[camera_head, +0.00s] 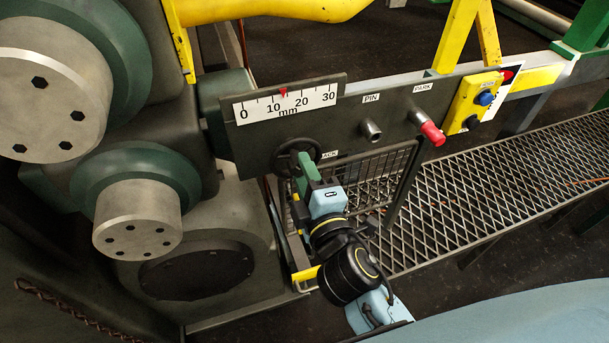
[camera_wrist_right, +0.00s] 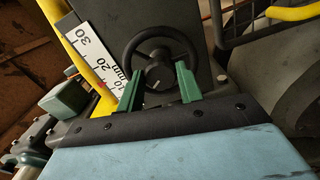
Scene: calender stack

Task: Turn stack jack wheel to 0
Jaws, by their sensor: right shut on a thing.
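The stack jack wheel (camera_head: 283,150) is a small black handwheel at the lower left of the dark panel (camera_head: 350,127). In the right wrist view the wheel (camera_wrist_right: 158,72) shows its dark hub and round rim. My right gripper (camera_head: 304,167) has green fingers and is shut on the wheel, one finger on each side near the hub (camera_wrist_right: 154,84). Above the wheel is a white mm scale (camera_head: 288,102) marked 0 to 30. Its red pointer (camera_head: 283,91) stands between 10 and 20, nearer 10. My left gripper is out of view.
The panel also carries a PIN stub (camera_head: 371,130) and a red-tipped PARK pin (camera_head: 432,132). A yellow button box (camera_head: 472,102) is to the right. Large rolls (camera_head: 60,85) stand at left. A mesh walkway (camera_head: 480,190) runs below the panel.

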